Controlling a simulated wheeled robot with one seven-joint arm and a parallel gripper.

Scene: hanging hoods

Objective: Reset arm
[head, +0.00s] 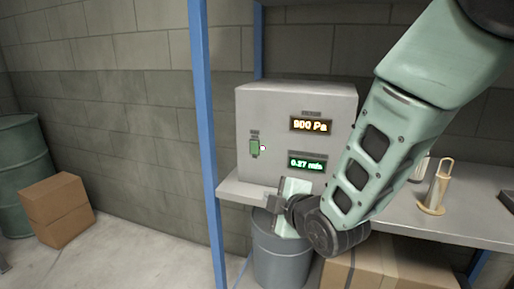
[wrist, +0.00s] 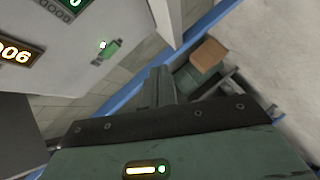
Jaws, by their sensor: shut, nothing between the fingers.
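My arm reaches down from the upper right in the head view and ends at my gripper (head: 282,190), just in front of the lower part of a grey box with displays (head: 275,120). The wrist view shows my gripper (wrist: 160,82) with its fingers together and nothing held. The box has an amber display (head: 311,125) reading 900 Pa, a green display (head: 306,164) reading about 0.27 min, and a green switch (head: 254,147) on its left. I cannot tell whether the gripper touches the box. My forearm hides part of its right side.
The box stands on a grey shelf (head: 450,222) with a blue post (head: 205,130). A beige holder (head: 436,190) stands right of my arm. Below are a grey bin (head: 280,262) and a cardboard box (head: 385,268). Floor between is clear.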

